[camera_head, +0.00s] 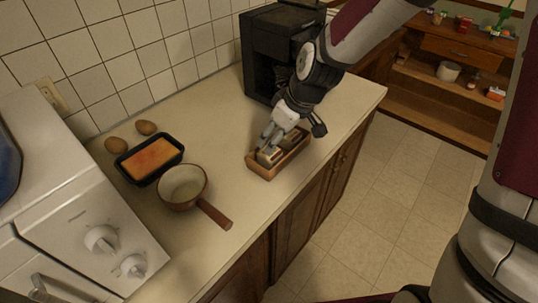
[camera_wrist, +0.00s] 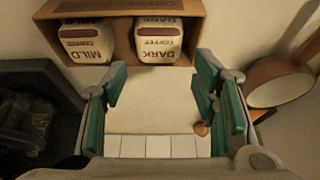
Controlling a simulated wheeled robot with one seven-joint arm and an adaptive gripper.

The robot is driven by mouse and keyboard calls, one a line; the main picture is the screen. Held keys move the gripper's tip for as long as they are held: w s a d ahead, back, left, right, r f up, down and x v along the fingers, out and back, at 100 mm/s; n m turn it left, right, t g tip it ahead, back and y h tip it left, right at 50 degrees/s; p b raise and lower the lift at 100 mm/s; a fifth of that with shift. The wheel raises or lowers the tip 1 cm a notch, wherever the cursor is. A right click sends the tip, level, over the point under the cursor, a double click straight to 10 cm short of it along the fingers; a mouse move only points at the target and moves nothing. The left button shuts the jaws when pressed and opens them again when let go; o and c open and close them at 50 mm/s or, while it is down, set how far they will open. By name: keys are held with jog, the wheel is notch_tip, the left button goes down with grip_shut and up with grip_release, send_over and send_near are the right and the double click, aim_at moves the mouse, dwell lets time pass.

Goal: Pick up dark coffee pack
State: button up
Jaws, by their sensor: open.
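The dark coffee pack (camera_wrist: 158,41), a pale block with a brown top labelled "DARK COFFEE", sits in the wooden box (camera_wrist: 193,8) at the top of the wrist view. A similar pack labelled "MILD COFFEE" (camera_wrist: 86,44) sits to its left with a gap between them. The wooden box also shows on the counter in the head view (camera_head: 263,173). My gripper (camera_wrist: 163,95) is open and empty between its green-padded fingers, with the packs beyond them in the picture. In the head view my gripper (camera_head: 268,141) is at the box and partly hides the packs.
A black coffee machine (camera_head: 270,48) stands behind the box. A saucepan (camera_head: 182,188), a loaf tin (camera_head: 150,158) and two eggs (camera_head: 146,128) are to the left. A white stove (camera_head: 75,215) adjoins the counter. Bare counter (camera_head: 226,150) lies between pan and box.

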jog(key=shift+d+x, duration=0.15)
jog(key=shift+x, duration=1.8)
jog(key=shift+d+x, duration=0.1)
jog(key=shift+x, duration=1.85)
jog(key=shift+s+f, duration=0.1)
jog(key=shift+c, duration=0.5)
jog(key=c, duration=0.5)
